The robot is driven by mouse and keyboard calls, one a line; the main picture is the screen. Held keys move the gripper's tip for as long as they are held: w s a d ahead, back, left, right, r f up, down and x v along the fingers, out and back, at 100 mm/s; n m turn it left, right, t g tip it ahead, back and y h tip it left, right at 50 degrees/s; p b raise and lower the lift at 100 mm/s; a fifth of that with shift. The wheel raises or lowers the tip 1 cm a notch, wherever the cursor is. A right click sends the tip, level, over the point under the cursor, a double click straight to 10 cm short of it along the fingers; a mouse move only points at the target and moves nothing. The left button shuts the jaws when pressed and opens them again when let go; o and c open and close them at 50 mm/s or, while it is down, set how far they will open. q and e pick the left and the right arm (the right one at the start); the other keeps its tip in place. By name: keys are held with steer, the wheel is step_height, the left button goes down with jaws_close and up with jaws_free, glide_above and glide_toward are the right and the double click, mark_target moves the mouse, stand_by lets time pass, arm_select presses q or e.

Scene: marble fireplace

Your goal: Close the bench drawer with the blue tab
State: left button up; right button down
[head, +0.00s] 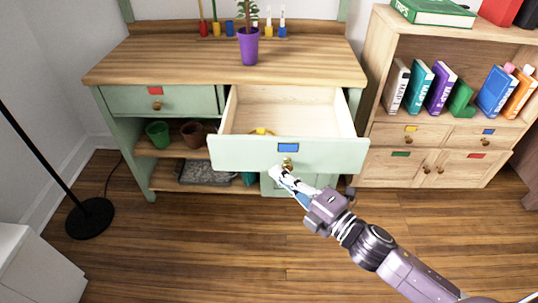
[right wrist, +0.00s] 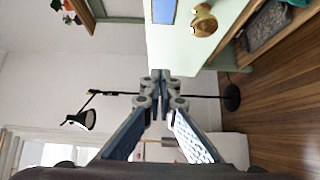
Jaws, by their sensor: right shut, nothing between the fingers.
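The bench drawer (head: 225,152) with the blue tab (head: 288,147) is pulled well out of the pale green bench. Its round brass knob (head: 287,164) is below the tab. My right gripper (head: 276,174) is shut and empty, with its fingertips just below and left of the knob. In the right wrist view the shut fingertips (right wrist: 158,76) are by the edge of the drawer front (right wrist: 178,50), with the blue tab (right wrist: 163,11) and knob (right wrist: 203,22) beyond. I cannot tell whether they touch the drawer front. My left gripper is out of view.
A shut drawer with a red tab (head: 155,91) is at the bench's left. A purple potted plant (head: 248,45) stands on the bench top. A yellow thing (head: 261,131) is partly visible inside the open drawer. A bookcase (head: 381,140) stands right, a lamp base (head: 90,218) left. Floor in front is clear.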

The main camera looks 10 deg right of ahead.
mark_target(259, 146)
steer(key=w, duration=0.4)
steer(key=w+a, duration=0.1)
steer(key=w, duration=0.1)
steer(key=shift+w+a, duration=0.1)
steer(key=shift+w, duration=0.4)
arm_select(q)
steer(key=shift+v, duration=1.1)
arm_select(e)
steer(key=shift+w, duration=0.25)
steer(key=shift+w, duration=0.1)
